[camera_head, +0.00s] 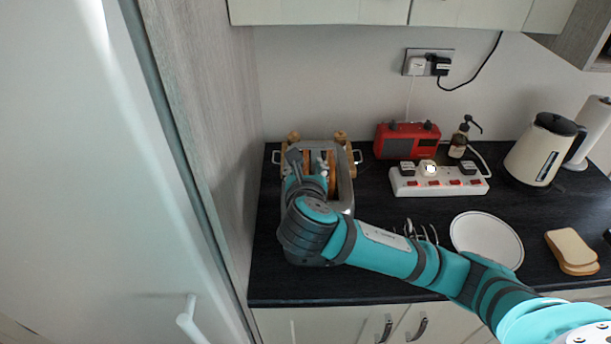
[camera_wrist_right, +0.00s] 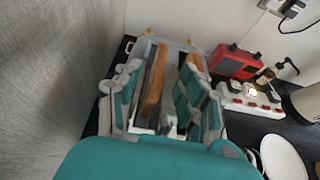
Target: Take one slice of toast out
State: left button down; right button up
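The grey toaster (camera_head: 345,190) stands at the left end of the dark counter and also shows in the right wrist view (camera_wrist_right: 188,47). A brown slice of toast (camera_wrist_right: 154,80) stands upright in it. A second brown edge (camera_wrist_right: 194,62) shows farther right, partly behind a finger. My right gripper (camera_head: 308,164) is over the toaster, pointing down. In the wrist view its fingers (camera_wrist_right: 160,98) are spread on either side of the first slice, with gaps visible. Contact below is hidden. My left gripper is in neither view.
A white plate (camera_head: 487,238) and stacked bread slices (camera_head: 571,247) lie to the right. A wire rack (camera_head: 421,231) is partly behind my arm. A red radio (camera_head: 407,141), white power strip (camera_head: 438,181), soap dispenser (camera_head: 459,140) and kettle (camera_head: 541,152) stand behind. A panel (camera_head: 215,130) rises close left.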

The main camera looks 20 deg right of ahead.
aim_at(306, 163)
jog(key=p+x, duration=0.1)
jog(key=x, duration=0.3)
jog(key=shift+w+d+p, duration=0.15)
jog(key=shift+w+p, duration=0.1)
jog(key=shift+p, duration=0.1)
jog(key=shift+w+d+f, duration=0.1)
jog(key=shift+w+f, duration=0.15)
jog(key=shift+w, duration=0.05)
jog(key=shift+c, duration=0.3)
grip_shut()
